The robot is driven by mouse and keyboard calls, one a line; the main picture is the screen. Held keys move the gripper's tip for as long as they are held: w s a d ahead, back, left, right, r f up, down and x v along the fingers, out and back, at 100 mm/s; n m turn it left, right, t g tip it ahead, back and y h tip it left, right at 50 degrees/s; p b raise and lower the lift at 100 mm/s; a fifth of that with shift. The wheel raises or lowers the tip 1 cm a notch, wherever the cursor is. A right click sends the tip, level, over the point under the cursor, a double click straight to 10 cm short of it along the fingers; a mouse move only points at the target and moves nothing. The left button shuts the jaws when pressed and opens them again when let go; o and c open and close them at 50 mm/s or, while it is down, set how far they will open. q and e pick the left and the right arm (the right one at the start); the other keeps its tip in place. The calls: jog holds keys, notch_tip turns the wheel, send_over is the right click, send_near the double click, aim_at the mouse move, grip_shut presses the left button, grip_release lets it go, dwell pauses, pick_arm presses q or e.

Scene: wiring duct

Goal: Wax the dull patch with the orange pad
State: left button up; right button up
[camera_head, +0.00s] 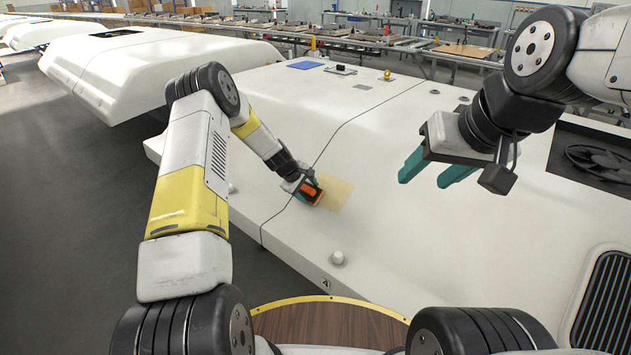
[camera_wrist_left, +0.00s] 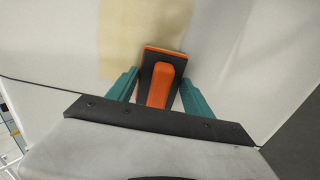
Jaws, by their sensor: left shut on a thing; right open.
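My left gripper (camera_head: 306,190) is shut on the orange pad (camera_head: 314,194), which has a dark backing and an orange grip. The pad is at the left edge of the dull patch (camera_head: 337,191), a yellowish area on the white panel. In the left wrist view, the pad (camera_wrist_left: 160,80) sits between the teal fingers of the left gripper (camera_wrist_left: 158,92), and the dull patch (camera_wrist_left: 135,30) extends above it and to the left. Whether the pad presses on the surface is hard to tell. My right gripper (camera_head: 436,172) is open and empty, above the panel to the right.
The white panel (camera_head: 290,105) has a dark seam crossing it and a white knob (camera_head: 337,257) near its front. A blue cloth-like square (camera_head: 304,65) and small items lie at its back. Other white shells stand left.

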pick_arm(q)
jog(key=shift+w+a+f, duration=0.1)
jog(key=shift+w+a, duration=0.45)
jog(key=shift+a, duration=0.2)
jog(key=shift+s+d+r, duration=0.1)
jog(key=shift+s+d, duration=1.4)
jog(key=shift+d, duration=0.55)
jog(key=shift+s+d+r, duration=0.1)
jog(key=shift+s+d, duration=1.4)
jog(key=shift+d, duration=0.5)
jog(key=shift+s+d, duration=1.5)
jog(key=shift+d, duration=0.55)
jog(key=shift+r, duration=0.1)
jog(key=shift+v, duration=1.9)
jog(key=shift+w+d+r, duration=0.4)
jog(key=shift+w+d, duration=0.35)
jog(key=shift+w, duration=0.3)
jog(key=shift+w+d+r, duration=0.45)
jog(key=shift+w+d, duration=0.3)
jog(key=shift+w, duration=0.3)
jog(key=shift+w+d+r, duration=0.4)
jog(key=shift+w+d, duration=0.35)
jog(key=shift+w, duration=0.3)
